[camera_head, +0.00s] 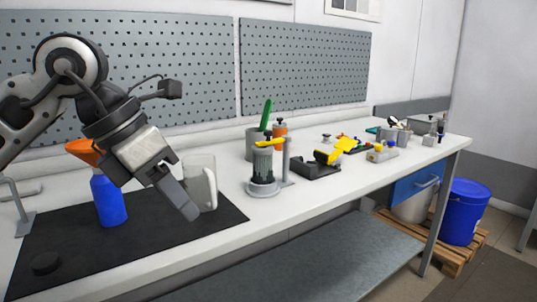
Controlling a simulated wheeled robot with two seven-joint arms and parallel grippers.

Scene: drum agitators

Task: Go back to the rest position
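My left gripper (190,208) comes in from the left and hangs tilted down over the black mat (150,245) at the near left of the bench. Its fingers overlap from this angle, so I cannot tell whether they are apart. A pale pitcher-like container (205,175) stands behind the fingers and is partly hidden by them. The funnel is partly hidden by my arm. My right gripper does not show.
A clear cylinder device on a base (263,187), a grey cup (253,146), a black tray (316,168) and several small items stand along the white bench (330,195). A pegboard (300,62) is behind. A blue drum (464,212) stands on a pallet at the right.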

